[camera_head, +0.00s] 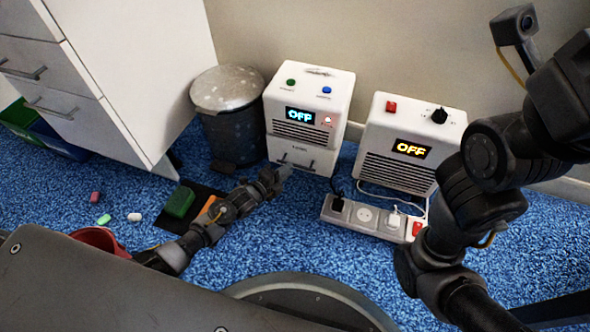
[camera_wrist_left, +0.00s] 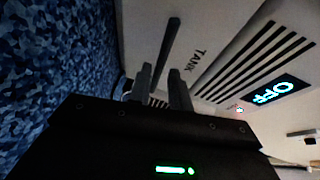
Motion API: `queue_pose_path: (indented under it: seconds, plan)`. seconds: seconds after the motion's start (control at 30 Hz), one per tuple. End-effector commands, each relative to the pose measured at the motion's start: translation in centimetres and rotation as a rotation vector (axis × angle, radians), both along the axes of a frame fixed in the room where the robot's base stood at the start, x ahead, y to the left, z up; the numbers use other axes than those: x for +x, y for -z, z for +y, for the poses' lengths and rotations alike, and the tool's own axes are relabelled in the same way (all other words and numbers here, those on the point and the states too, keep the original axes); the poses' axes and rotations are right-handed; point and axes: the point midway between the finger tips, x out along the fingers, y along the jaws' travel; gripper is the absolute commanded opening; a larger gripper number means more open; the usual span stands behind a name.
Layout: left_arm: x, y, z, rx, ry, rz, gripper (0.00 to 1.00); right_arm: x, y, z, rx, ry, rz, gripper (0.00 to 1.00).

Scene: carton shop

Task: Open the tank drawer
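The white appliance (camera_head: 309,95) with a blue lit "OFF" display stands by the wall. Its tank drawer (camera_head: 318,158) is the lower front part and looks closed. The word TANK and the dark bar handle (camera_wrist_left: 168,48) show in the left wrist view. My left gripper (camera_head: 284,172) is in front of the drawer, at the left end of the handle. In the left wrist view its two fingers (camera_wrist_left: 161,82) are apart, with the handle's near end lined up between them. I cannot tell whether they touch it. My right arm crosses the right side; its gripper is out of view.
A grey bin (camera_head: 232,125) stands just left of the appliance. A second white unit (camera_head: 400,150) with an orange "OFF" display and a power strip (camera_head: 365,215) are at right. A green block (camera_head: 179,202) lies on a black mat. White drawers (camera_head: 75,70) stand far left.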

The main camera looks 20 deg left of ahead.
Motion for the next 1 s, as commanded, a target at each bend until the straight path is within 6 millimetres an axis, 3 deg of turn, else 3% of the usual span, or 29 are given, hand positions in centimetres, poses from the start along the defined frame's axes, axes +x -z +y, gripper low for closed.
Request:
queue_pose_path:
  seconds: [0.03,0.3,0.67,0.8,1.0]
  plan:
    - [0.9,0.7,-0.5,-0.002,0.0,-0.002,0.2,0.0,1.2,0.0,0.002,0.0,0.001,0.36]
    - [3.6,0.9,-1.8,0.0,0.0,0.0,0.2,0.1,2.8,-0.2,0.009,0.0,0.002,0.36]
    - [3.9,0.8,-2.0,0.0,0.0,0.001,0.2,0.1,2.8,-0.3,0.011,-0.001,0.003,0.36]
    - [3.9,0.8,-2.0,0.0,0.0,0.001,0.01,0.1,2.8,-0.3,0.011,-0.001,0.003,0.36]
    - [3.9,0.8,-2.0,0.0,0.0,0.001,0.0,0.1,2.8,-0.3,0.011,-0.001,0.003,0.36]
